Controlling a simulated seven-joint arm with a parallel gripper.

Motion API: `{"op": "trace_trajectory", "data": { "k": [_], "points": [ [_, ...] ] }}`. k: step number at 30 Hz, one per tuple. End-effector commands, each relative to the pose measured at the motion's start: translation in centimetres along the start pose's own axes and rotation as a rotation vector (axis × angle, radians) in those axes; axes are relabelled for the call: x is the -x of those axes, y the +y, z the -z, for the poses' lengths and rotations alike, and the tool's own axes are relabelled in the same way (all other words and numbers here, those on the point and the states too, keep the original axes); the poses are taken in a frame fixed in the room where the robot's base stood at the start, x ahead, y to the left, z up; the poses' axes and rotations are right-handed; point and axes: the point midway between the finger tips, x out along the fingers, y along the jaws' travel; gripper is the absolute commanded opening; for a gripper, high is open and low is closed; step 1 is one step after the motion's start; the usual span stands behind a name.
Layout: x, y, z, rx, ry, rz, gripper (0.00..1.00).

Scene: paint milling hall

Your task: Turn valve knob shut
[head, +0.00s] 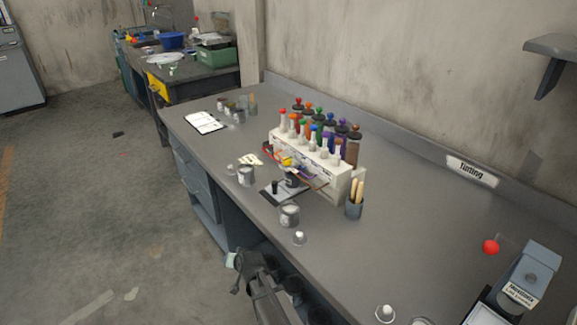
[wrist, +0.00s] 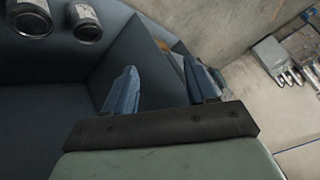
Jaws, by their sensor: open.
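No single knob stands out as the valve knob. A white tinting rack (head: 308,155) on the bench carries bottles with small coloured knobs on top, among them a red knob (head: 283,111) and a green knob (head: 302,122). A red ball knob (head: 490,247) sits beside a blue-grey machine at the right. My gripper (wrist: 160,72) is open, with nothing between its two bluish fingers in the wrist view. The wrist view shows no knob.
The grey bench (head: 420,215) has open room right of the rack. Small cans (head: 289,215) and a cup of brushes (head: 355,207) stand near the rack. The wrist view shows two cans (wrist: 88,25) and dark blue panels (wrist: 135,50) close to my fingers.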

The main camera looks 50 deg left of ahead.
Motion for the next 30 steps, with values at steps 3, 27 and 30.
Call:
{"op": "trace_trajectory", "data": {
  "k": [3, 27, 30],
  "points": [
    [2.4, -4.9, 4.4, 0.215, 0.101, 0.008, 0.57],
    [28.1, -36.5, 23.4, 1.46, 0.819, -0.209, 0.57],
    [30.6, -38.5, 24.4, 1.537, 0.868, -0.251, 0.57]
  ]
}}
